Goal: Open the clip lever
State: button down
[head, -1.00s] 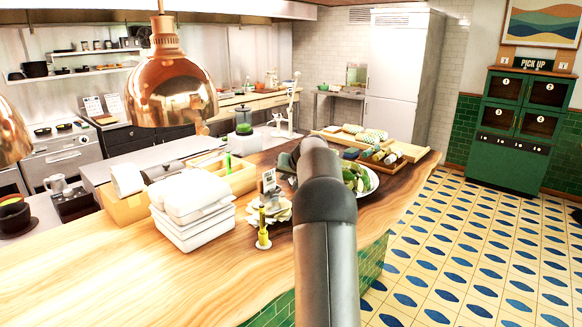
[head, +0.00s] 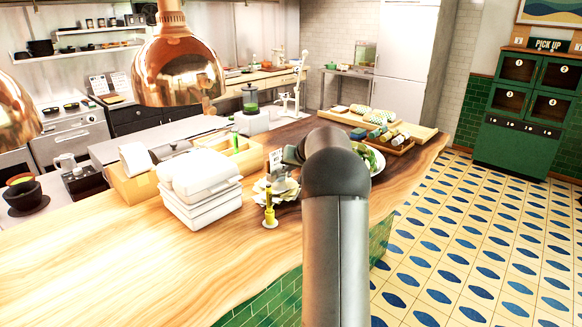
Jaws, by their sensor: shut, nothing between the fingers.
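I cannot make out a clip lever for certain. A small white card (head: 275,160) stands upright on the wooden counter (head: 110,255), just left of my arm, and what holds it is too small to tell. Near it are a pile of pale, leaf-like pieces (head: 276,190) and a yellow upright object (head: 269,208) on a small white base. My arm crosses the middle of the head view, and a dark part of it sticks out left, close behind the card. My gripper's fingers are hidden behind my arm.
A stack of white boxes (head: 200,190) stands left of the card. A plate of greens (head: 376,161) is partly hidden behind my arm. A wooden tray (head: 390,145) lies farther back. Copper lamps (head: 180,70) hang over the counter. The counter's front left is clear.

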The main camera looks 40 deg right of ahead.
jog(key=shift+f+b, duration=0.2)
jog(key=shift+b, duration=0.1)
jog(key=shift+f+b, duration=0.15)
jog(key=shift+b, duration=0.4)
jog(key=shift+s+t+b, duration=0.15)
jog(key=shift+t+b, duration=0.15)
jog(key=shift+b, duration=0.2)
